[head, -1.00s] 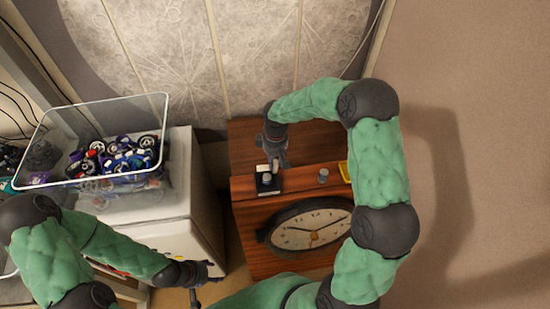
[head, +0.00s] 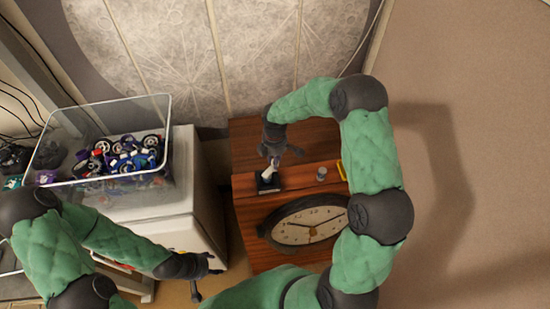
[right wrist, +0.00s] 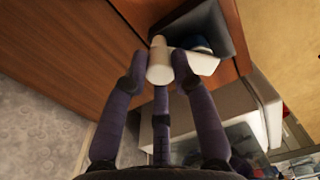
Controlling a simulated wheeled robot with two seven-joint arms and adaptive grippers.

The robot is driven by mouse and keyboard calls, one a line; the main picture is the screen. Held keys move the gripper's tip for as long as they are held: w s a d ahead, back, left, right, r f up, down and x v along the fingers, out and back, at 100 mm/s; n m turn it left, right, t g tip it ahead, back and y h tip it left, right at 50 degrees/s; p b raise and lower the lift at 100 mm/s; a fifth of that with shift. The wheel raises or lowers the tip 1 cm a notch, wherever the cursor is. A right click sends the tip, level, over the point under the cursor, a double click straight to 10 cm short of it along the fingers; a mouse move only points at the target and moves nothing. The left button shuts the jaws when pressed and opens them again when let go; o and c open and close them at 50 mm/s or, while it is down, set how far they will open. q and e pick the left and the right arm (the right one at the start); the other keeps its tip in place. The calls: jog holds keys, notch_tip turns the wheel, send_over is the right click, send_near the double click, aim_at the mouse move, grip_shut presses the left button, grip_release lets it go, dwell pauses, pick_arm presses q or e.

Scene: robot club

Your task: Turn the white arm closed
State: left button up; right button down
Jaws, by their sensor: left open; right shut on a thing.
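The white arm (head: 270,170) stands on a small dark base (head: 270,185) on top of the wooden cabinet. In the right wrist view the white arm (right wrist: 160,66) shows as a round white post with a flat white part running right over the dark base (right wrist: 218,30). My right gripper (head: 273,160) reaches down from above. In its wrist view, the right gripper's fingers (right wrist: 157,68) are on both sides of the white post, shut on it. My left gripper (head: 207,280) is open and empty, low in the head view, away from the white arm.
A wall clock (head: 305,226) is on the wooden cabinet (head: 245,215). A small grey cylinder (head: 321,174) and a yellow thing (head: 342,171) lie right of the base. A clear bin (head: 60,175) of colourful parts stands on a white cabinet (head: 190,200) at left.

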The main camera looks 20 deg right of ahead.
jog(key=shift+w+n, duration=0.1)
jog(key=shift+n, duration=0.2)
jog(key=c, duration=1)
grip_release()
notch_tip(320, 180, up, 12)
jog(key=shift+w, duration=0.1)
